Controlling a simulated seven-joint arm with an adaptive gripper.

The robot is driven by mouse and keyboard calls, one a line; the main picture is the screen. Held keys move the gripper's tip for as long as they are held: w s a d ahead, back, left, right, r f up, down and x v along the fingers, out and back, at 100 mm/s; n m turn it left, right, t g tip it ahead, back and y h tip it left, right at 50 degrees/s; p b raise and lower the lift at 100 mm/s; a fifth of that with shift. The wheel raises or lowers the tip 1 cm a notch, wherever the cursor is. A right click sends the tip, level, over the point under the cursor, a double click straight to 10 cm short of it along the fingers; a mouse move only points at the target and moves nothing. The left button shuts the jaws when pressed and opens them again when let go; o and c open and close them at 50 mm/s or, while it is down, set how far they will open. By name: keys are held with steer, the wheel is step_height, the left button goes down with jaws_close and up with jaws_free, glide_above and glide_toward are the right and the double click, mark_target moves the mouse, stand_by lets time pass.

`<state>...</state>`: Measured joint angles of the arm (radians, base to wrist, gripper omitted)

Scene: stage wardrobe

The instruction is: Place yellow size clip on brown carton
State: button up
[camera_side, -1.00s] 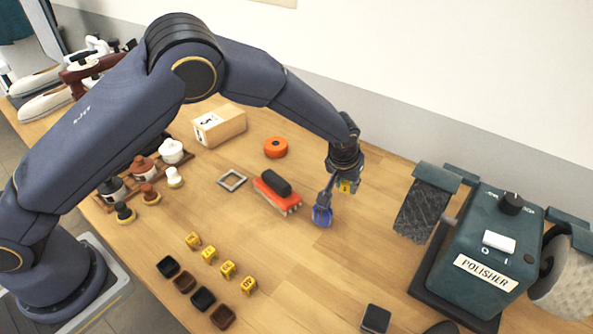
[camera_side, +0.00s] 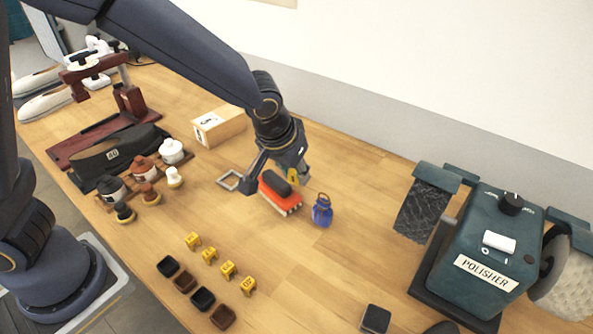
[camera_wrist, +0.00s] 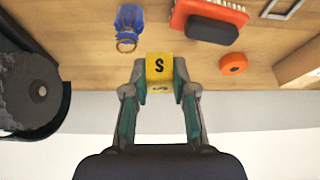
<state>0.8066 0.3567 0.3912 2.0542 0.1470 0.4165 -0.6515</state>
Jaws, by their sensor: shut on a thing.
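My gripper (camera_wrist: 160,90) is shut on a yellow size clip (camera_wrist: 160,68) marked with a black S. The clip (camera_side: 292,177) also shows in the side view, small and partly covered by my fingers. There it appears in the air just behind the red brush. The brown carton (camera_side: 226,132), a tan box with a white S label on its front, stands on the table to the left of and behind my gripper. Part of the carton (camera_wrist: 300,66) shows at the right edge of the wrist view. Several other yellow clips (camera_side: 228,269) stand near the table's front.
A grey square frame (camera_side: 229,181) lies left of the brush. An orange disc (camera_wrist: 233,64) sits between brush and carton. The green polisher (camera_side: 480,240) is at the right.

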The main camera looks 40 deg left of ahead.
steer(key=a+r+n+g+y, duration=0.1)
steer(key=a+r+n, duration=0.25)
steer(key=a, duration=1.35)
steer(key=a+r+n+y, duration=0.25)
steer(key=a+n, duration=0.25)
steer(key=a, duration=1.3)
glide_toward(218, 115)
steer(key=shift+w+a+f+h, duration=0.25)
steer(key=shift+a+f, duration=0.05)
steer(key=shift+a, duration=0.2)
steer(key=shift+w+a+f+h, duration=0.2)
steer(key=shift+a+f, duration=0.05)
steer(key=shift+a, duration=0.25)
steer(key=shift+w+a+f, duration=0.25)
steer(key=shift+w+f, duration=0.3)
steer(key=shift+f, duration=1.65)
steer(key=shift+f, duration=0.1)
